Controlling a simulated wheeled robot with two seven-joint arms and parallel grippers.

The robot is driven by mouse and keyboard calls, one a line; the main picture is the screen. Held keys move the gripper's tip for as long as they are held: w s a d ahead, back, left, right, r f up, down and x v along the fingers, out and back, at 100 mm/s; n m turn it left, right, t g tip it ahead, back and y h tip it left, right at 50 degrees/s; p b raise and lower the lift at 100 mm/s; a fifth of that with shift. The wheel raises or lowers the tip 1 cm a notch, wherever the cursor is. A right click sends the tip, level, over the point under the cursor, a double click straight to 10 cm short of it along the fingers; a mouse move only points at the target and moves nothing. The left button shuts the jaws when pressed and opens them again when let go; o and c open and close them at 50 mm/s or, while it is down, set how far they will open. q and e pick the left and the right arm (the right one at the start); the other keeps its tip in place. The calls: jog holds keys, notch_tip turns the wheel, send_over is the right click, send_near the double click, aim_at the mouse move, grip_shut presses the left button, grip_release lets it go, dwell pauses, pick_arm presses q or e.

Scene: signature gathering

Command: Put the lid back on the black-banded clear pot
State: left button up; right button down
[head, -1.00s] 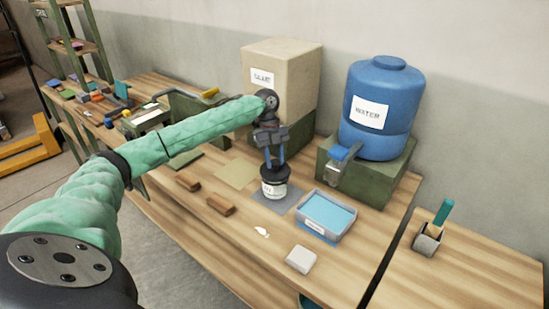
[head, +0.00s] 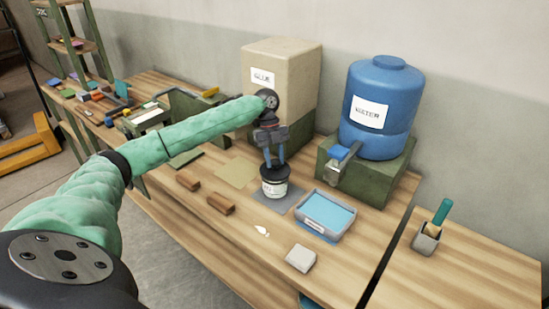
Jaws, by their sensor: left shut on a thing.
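The pot (head: 273,188) stands upright on a grey mat (head: 288,204) on the wooden bench; it is small and pale with a white label and dark marks. A dark lid (head: 274,171) is at the pot's mouth, under my left gripper (head: 274,164). My left gripper points down with its blue fingers shut on the lid. The lid looks level and in contact with the rim, but I cannot tell if it is fully seated. My right gripper is not in view.
A blue-filled tray (head: 326,215) stands close right of the pot. Two brown blocks (head: 221,204) lie to the left, and a pale block (head: 300,258) lies in front. The glue box (head: 290,80) and blue water barrel (head: 382,110) stand behind.

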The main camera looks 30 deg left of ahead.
pick_arm(q)
jog(key=o, duration=1.5)
jog(key=shift+r+p, duration=2.6)
jog(key=shift+r, duration=0.9)
grip_shut()
jog(key=shift+f+b, duration=0.8)
jog(key=shift+f, duration=2)
